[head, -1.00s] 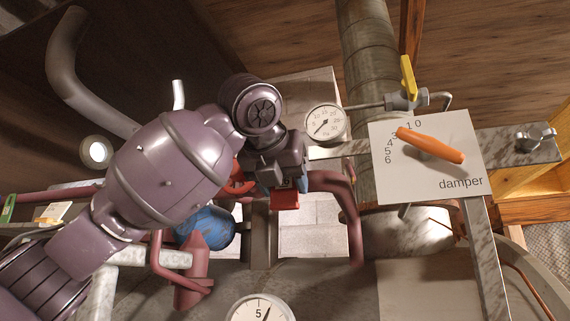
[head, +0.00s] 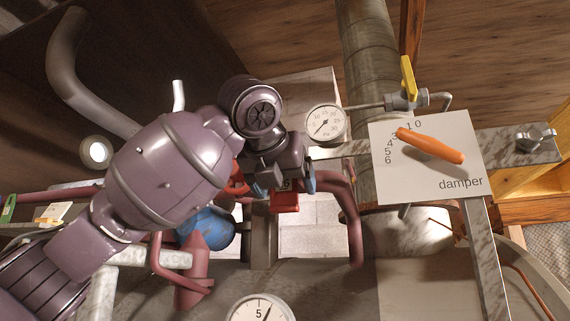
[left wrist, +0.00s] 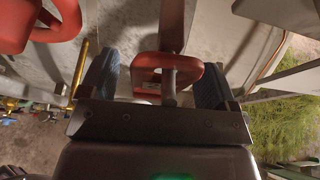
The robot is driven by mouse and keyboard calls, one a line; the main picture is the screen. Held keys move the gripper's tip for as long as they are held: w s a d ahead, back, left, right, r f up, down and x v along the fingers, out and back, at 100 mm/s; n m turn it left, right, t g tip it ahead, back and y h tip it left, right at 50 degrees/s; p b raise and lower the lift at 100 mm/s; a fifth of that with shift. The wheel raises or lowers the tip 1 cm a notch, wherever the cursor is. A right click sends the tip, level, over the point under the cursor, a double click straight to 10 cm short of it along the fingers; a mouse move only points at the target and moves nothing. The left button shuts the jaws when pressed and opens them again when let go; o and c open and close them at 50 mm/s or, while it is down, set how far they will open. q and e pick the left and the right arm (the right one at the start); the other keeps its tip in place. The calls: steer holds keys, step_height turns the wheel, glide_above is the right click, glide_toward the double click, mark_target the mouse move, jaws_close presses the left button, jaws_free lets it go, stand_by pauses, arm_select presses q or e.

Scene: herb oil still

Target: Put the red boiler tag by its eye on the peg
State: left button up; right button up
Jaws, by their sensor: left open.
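The red boiler tag (head: 285,202) hangs just below my left gripper (head: 284,182) in the head view. The gripper is open, with a blue fingertip on each side of the tag and apart from it. In the left wrist view the tag's red eye (left wrist: 150,61) lies between the open fingers of my left gripper (left wrist: 156,82). A short grey peg (left wrist: 170,88) shows within the eye, and the eye appears to be around it. The gripper hides the peg in the head view. My right gripper is not in view.
Dark red pipes (head: 350,215) curve close to the right of the gripper. A blue round vessel (head: 207,231) is at lower left. A pressure gauge (head: 326,122), a yellow valve handle (head: 408,77) and an orange damper lever (head: 431,145) stand to the right.

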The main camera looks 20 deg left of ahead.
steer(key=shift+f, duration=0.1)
arm_select(q)
steer(key=shift+b+v, duration=0.35)
steer(key=shift+v, duration=0.75)
steer(key=b+v, duration=0.1)
steer(key=v, duration=0.7)
steer(key=shift+s, duration=0.35)
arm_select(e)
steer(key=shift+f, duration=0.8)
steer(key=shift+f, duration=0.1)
